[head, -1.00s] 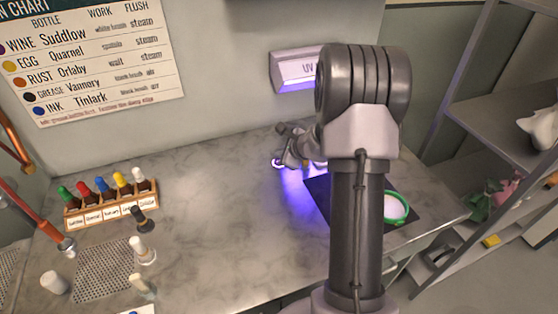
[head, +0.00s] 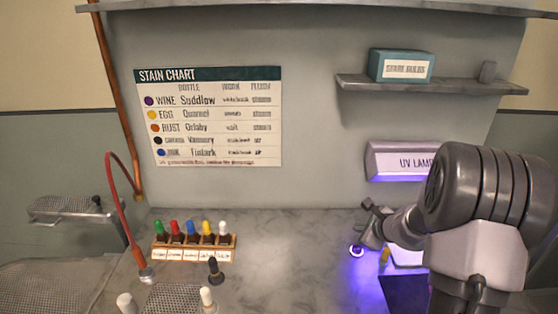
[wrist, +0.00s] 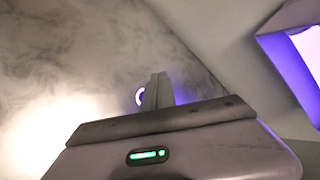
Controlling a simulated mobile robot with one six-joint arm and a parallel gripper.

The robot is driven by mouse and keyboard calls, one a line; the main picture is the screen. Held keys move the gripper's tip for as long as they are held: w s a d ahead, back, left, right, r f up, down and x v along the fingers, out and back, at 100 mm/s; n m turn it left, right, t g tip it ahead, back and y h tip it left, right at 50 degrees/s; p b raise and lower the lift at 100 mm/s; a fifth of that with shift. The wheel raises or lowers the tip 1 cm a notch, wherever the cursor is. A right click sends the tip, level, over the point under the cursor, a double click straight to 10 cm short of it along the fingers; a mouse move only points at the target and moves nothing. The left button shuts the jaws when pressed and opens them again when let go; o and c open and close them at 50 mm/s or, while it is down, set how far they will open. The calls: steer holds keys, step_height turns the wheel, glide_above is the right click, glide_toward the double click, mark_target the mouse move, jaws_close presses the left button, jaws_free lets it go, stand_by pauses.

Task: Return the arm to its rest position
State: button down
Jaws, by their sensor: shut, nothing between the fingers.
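My arm (head: 480,210) comes in at the right of the head view, bent at a large dark joint and reaching left. My gripper (head: 368,212) is at its left end, over the grey marbled counter (head: 290,265), left of and below the UV lamp (head: 408,161). In the wrist view the fingers of my gripper (wrist: 158,90) are together with nothing between them. A small glowing ring (head: 357,250) shows just below the gripper. In the wrist view the ring (wrist: 139,96) is partly hidden by the fingers; I cannot tell whether they touch.
The lamp sheds violet light on the counter and a dark mat (head: 402,292), partly behind my arm. A bottle rack (head: 195,253) and loose bottles stand at left. A shelf (head: 430,86) with a teal box (head: 401,66) is above. The counter's middle is clear.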

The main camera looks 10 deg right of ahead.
steer(key=a+r+n+y, duration=0.3)
steer(key=a+r+n, duration=0.3)
steer(key=a+r, duration=0.5)
steer(key=s+a+r+n+g+y, duration=0.1)
steer(key=s+a+r+n, duration=0.3)
steer(key=a, duration=0.4)
steer(key=s+a+r+n+y, duration=0.1)
steer(key=s+a+r+n, duration=0.1)
steer(key=s+a+n, duration=0.35)
steer(key=s+a+n+g+h, duration=0.1)
steer(key=s+a+n, duration=0.1)
steer(key=s, duration=0.8)
steer(key=s+a+n+g+h, duration=0.1)
steer(key=s+a+n, duration=0.2)
steer(key=s, duration=0.7)
steer(key=shift+n+h+b, duration=0.3)
steer(key=shift+n+h, duration=0.1)
steer(key=shift+n, duration=0.55)
